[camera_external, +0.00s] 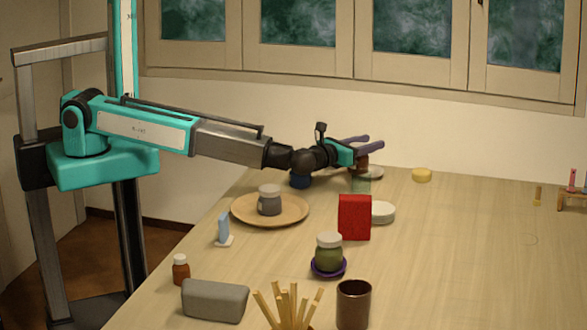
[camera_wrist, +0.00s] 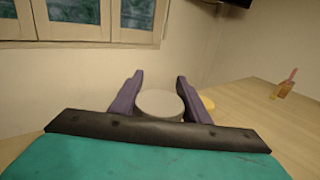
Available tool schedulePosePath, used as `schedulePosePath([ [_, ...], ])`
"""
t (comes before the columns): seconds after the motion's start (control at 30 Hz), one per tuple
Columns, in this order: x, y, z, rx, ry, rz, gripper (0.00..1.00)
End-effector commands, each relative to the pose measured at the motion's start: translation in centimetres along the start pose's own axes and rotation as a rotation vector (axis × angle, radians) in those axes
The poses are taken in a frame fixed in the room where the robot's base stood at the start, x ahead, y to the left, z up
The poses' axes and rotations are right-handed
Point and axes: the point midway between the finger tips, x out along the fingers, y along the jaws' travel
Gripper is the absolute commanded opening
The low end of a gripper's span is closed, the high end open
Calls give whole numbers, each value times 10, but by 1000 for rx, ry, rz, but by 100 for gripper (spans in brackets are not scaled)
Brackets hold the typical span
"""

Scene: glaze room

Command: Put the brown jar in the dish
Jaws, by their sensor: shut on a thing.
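My gripper (camera_external: 368,146) is at the far side of the table, its two purple fingers pointing right. It is shut on the brown jar (camera_external: 361,163), which shows just below the fingers. In the wrist view, the jar's round pale lid (camera_wrist: 160,102) sits between the fingers. A shallow pale dish (camera_external: 376,174) lies behind and below the jar, partly hidden. I cannot tell whether the jar touches it. A pale green, see-through thing (camera_external: 361,185) stands just in front.
A wooden plate (camera_external: 238,210) bears a grey jar. A dark blue thing (camera_external: 300,180) stands under my wrist. A red box (camera_external: 354,217), a white round thing (camera_external: 382,212) and a green jar (camera_external: 329,252) stand nearer. A yellow disc (camera_external: 422,174) lies right; the table's right middle is mostly clear.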

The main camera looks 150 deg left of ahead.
Motion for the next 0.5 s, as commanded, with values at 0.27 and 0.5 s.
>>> schedulePosePath([
  [0.27, 0, 0, -3, 1, 0, 0, 47],
  [0.5, 0, 0, -2, 0, 0, 0, 61],
])
